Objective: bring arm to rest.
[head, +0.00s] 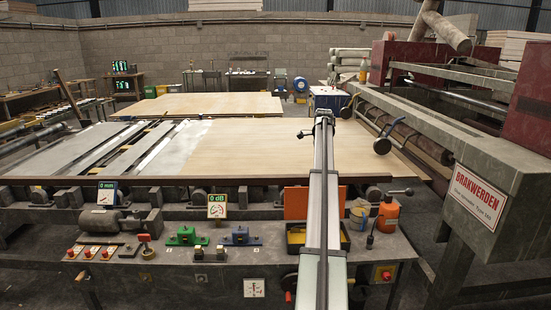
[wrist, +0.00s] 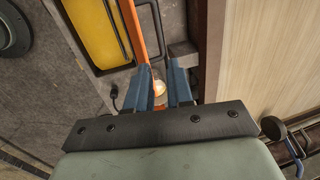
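My gripper (wrist: 162,70) shows in the wrist view with its two blue fingers apart. I see no object held; a small pale round thing and part of an orange edge show beyond the gap. The fingers point down toward the grey workbench (wrist: 55,85), beside a yellow tray (wrist: 100,35) and an orange strip (wrist: 137,30). In the head view a long pale bar runs up the middle and hides part of the bench; I cannot make out my fingers there.
A pale veneer sheet (head: 265,145) lies behind the workbench (head: 150,272). The bench holds a green block (head: 187,237), a blue block (head: 240,237), an orange bottle (head: 388,214) and a yellow tray (head: 350,236). A red-and-grey machine (head: 500,185) stands at right.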

